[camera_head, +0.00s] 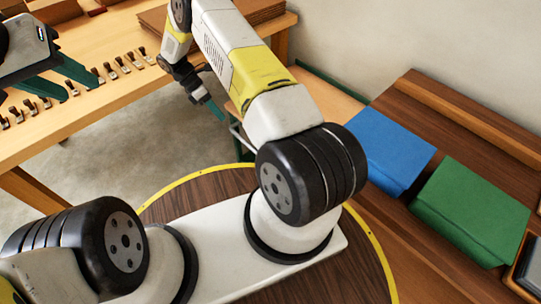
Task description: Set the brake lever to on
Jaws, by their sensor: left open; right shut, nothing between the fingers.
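No brake lever can be made out for certain in the head view. My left gripper (82,90) is at the upper left, over the wooden bench (110,100). Its two green fingers are spread apart with nothing between them, close to a row of small brown-and-metal pieces (122,65) near the bench edge. My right gripper (215,110) is at the upper middle, beyond the bench's right side, with its green fingers shut and empty. Its arm crosses the middle of the view and hides what lies behind it.
A blue block (390,150) and a green block (472,210) sit on a brown wooden surface (440,110) at the right. Stacked brown sheets (255,12) lie at the bench's far end. Grey floor (150,150) is clear between the bench and my base.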

